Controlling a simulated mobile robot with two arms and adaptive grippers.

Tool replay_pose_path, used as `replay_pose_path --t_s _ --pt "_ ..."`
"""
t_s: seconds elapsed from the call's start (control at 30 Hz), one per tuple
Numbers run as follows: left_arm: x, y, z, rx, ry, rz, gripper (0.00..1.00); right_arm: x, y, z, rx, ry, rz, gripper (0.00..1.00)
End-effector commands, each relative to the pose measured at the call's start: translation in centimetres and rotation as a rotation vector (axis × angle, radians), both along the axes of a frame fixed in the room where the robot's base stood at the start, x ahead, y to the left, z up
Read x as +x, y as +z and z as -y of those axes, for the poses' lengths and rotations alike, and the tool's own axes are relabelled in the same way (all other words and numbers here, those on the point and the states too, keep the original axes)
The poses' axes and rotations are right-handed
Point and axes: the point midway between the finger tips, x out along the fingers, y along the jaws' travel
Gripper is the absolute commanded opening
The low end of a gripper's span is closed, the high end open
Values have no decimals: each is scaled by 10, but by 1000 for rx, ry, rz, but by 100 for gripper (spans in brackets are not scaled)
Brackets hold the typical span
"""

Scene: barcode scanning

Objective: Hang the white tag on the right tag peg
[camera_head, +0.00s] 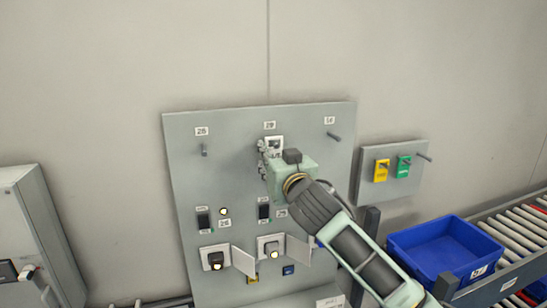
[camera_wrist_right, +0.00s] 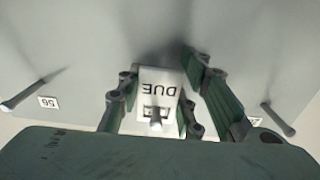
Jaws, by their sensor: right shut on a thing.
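The white tag (camera_wrist_right: 158,88), with dark letters reading "DUE" upside down, is between the fingers of my right gripper (camera_wrist_right: 155,102) in the right wrist view. In the head view the white tag (camera_head: 276,142) shows at the middle peg position of the large grey panel, and my right gripper (camera_head: 268,150) is shut on it. A short peg end (camera_wrist_right: 155,124) shows at the tag's slotted end; I cannot tell whether it passes through. The panel's right peg (camera_head: 333,136) is bare, and so is its left peg (camera_head: 204,150). My left gripper is not in view.
The large grey panel (camera_head: 185,180) carries switches, lamps and two open small doors. A smaller board (camera_head: 412,179) at right holds a yellow tag (camera_head: 381,171), a green tag (camera_head: 404,167) and a bare peg (camera_head: 424,156).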

Motion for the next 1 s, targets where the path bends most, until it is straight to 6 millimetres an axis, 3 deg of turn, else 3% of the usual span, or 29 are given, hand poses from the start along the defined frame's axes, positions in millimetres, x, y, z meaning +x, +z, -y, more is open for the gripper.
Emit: replay_pose_path --t_s 1.0 --pt "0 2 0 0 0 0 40 -17 1 6 0 0 1 6"
